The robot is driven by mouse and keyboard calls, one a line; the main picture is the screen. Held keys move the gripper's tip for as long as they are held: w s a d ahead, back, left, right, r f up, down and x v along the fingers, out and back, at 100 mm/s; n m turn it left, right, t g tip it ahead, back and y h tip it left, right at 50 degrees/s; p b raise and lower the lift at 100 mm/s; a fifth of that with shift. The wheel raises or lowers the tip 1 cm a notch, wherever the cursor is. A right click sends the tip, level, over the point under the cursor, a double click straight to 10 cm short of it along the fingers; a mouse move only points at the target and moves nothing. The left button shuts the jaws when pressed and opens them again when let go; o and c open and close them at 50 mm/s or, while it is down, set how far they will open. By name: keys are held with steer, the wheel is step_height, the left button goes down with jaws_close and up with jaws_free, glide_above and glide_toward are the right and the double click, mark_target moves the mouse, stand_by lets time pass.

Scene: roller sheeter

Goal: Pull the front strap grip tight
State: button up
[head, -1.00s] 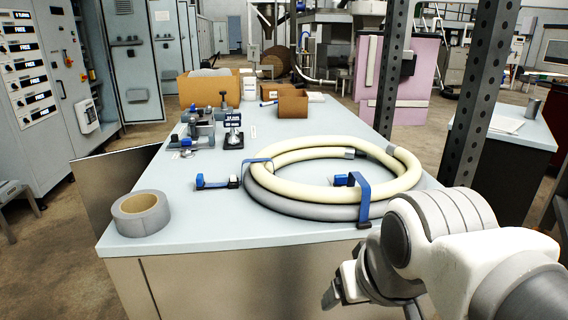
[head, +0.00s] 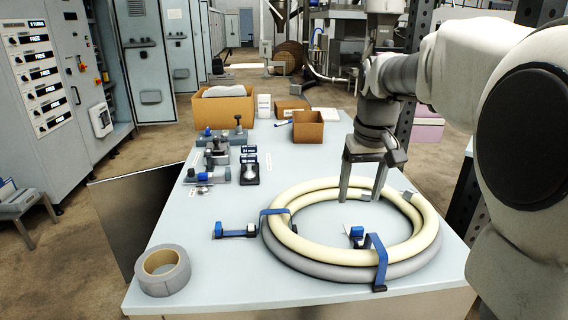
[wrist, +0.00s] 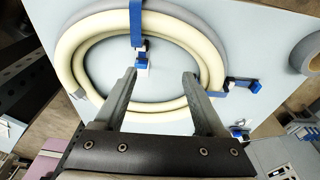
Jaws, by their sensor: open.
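A coiled hose (head: 300,269), cream over grey, lies on the table. The front blue strap (head: 379,257) loops over its near side. That strap's grip (head: 356,236), blue with a pale part, sits inside the ring. In the wrist view the front strap (wrist: 136,18) crosses the hose at the top, with its grip (wrist: 141,55) just beyond my left fingertip. My gripper (head: 362,198) points down, open and empty, over the ring, apart from the grip. Both fingers (wrist: 159,76) show in the wrist view.
A second blue strap (head: 275,212) crosses the hose's left side, its grip (head: 235,231) lying outside the ring. A grey tape roll (head: 163,270) is at the front left. Small clamp fixtures (head: 215,152) and cardboard boxes (head: 308,127) stand farther back.

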steer(key=g+p, duration=0.2)
steer(key=p, duration=0.4)
glide_above(358, 227)
step_height(358, 227, down, 17)
steer(key=shift+r+b, duration=0.1)
steer(key=shift+b, duration=0.8)
jaws_close()
stand_by(0.6)
